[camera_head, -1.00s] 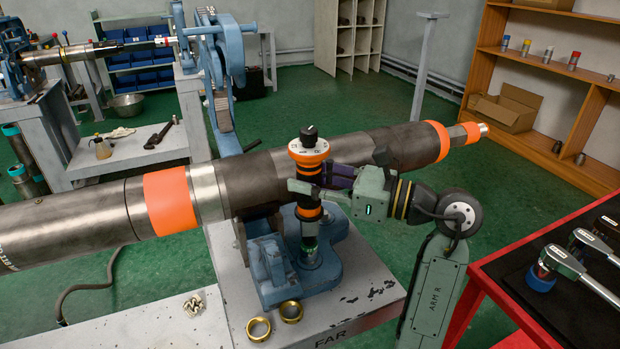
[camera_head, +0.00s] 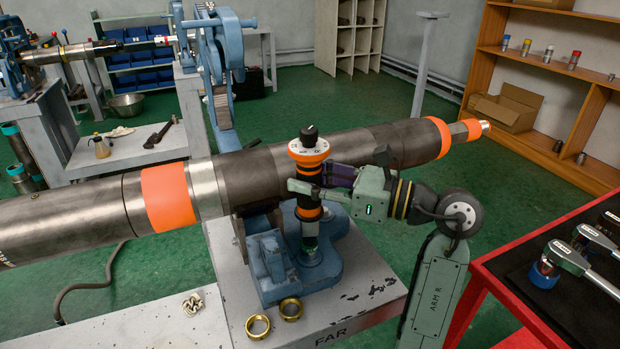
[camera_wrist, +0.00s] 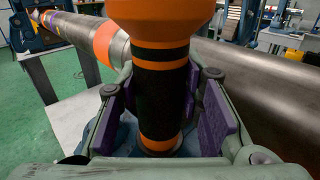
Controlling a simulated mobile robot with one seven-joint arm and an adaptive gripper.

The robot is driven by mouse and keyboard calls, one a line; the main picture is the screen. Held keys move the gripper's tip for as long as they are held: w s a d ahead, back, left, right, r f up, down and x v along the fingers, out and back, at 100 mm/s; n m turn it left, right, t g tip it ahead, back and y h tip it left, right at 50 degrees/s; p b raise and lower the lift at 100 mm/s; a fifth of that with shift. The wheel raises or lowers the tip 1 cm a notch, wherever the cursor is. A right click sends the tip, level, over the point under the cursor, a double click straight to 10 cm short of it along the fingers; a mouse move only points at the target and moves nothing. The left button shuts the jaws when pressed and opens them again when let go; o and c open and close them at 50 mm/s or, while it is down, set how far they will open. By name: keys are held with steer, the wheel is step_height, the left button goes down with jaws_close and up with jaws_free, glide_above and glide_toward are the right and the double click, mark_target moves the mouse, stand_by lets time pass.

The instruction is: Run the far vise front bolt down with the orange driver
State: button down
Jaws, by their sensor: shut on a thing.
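The orange and black driver (camera_head: 309,178) stands upright over the front of the blue far vise (camera_head: 285,275), beside the long dark pipe (camera_head: 270,172). My gripper (camera_head: 322,183) is shut around the driver's body from the right. The wrist view shows the driver (camera_wrist: 160,90) between the purple finger pads of my gripper (camera_wrist: 165,118). The driver's lower end reaches down to a greenish fitting (camera_head: 310,250) on the vise base. The front bolt is hidden under the driver, so I cannot tell how far down it sits.

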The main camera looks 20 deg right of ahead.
mark_target(311, 157)
steer(key=shift+f+b, duration=0.4)
steer(key=shift+b, duration=0.35)
stand_by(1.2)
steer(key=shift+r, duration=0.1)
steer(key=shift+r+p, duration=1.15)
steer(key=shift+r, duration=1.45)
steer(key=shift+s+f, duration=0.1)
